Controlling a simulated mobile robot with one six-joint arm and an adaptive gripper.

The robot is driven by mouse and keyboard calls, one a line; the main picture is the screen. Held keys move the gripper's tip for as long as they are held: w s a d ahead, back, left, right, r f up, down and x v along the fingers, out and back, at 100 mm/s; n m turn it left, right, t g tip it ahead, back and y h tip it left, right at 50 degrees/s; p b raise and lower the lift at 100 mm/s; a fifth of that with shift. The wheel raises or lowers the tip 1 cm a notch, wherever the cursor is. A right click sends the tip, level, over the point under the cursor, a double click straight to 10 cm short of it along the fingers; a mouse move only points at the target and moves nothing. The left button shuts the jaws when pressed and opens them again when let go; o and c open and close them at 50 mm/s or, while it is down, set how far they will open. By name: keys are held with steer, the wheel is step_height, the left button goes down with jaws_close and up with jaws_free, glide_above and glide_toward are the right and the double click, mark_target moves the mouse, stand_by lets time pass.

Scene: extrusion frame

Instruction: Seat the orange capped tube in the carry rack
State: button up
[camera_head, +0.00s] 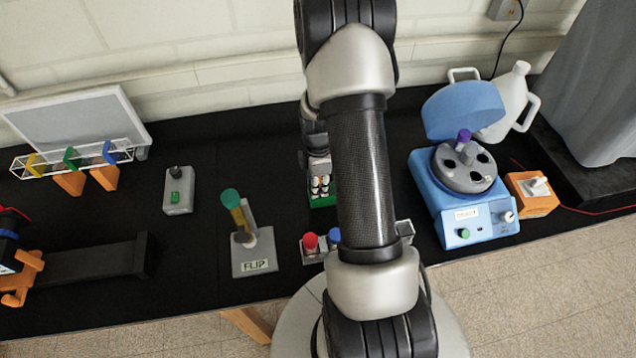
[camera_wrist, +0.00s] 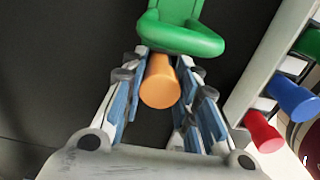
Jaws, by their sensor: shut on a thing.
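In the wrist view my gripper (camera_wrist: 162,66) is shut on the orange capped tube (camera_wrist: 161,84). The orange cap end faces the camera between the blue-lined fingers; the rest of the tube is hidden. A green piece with a rounded loop (camera_wrist: 182,35) lies just beyond the fingertips; I cannot tell whether the tube touches it.
A pale rack (camera_wrist: 254,84) with red, blue and green caps stands right of my gripper. A blue centrifuge (camera_head: 465,218) with its lid raised is on the right. A grey FLIP stand (camera_head: 254,262) holds a green-capped tube.

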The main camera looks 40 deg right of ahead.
steer(key=shift+f, duration=0.2)
steer(key=o, duration=0.9)
steer(key=shift+r, duration=0.1)
